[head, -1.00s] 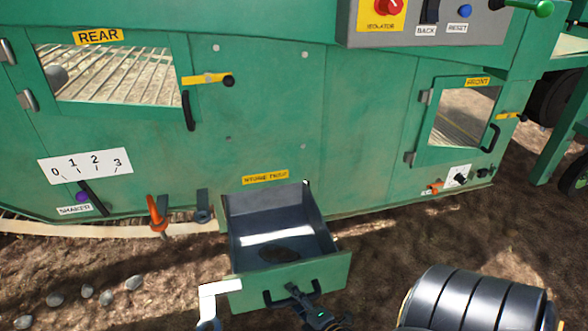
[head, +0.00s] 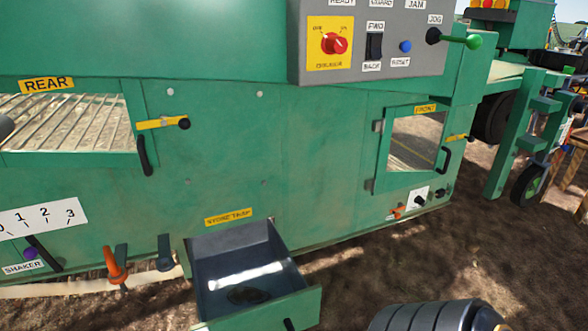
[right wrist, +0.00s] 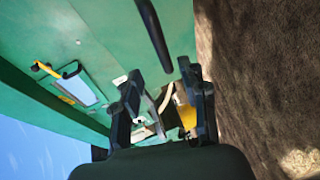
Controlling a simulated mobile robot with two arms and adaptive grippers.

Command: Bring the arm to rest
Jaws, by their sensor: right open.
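My right gripper (right wrist: 160,85) shows in the right wrist view with its two dark fingers apart and nothing held between them. A black bar handle (right wrist: 154,35) on a green panel lies beyond the fingertips, apart from them. In the head view neither gripper shows. The stone trap drawer (head: 309,305) stands pulled out of the green machine at the bottom, with a dark patch on its floor. Only a small black piece of its handle (head: 288,324) shows at the lower frame edge.
The green machine wall (head: 320,150) fills most of the head view, with a grey control panel (head: 387,20) at the top. An orange hook (head: 115,267) hangs left of the drawer. Bare soil (head: 400,265) lies right of the drawer. A wheeled frame (head: 520,145) stands farther right.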

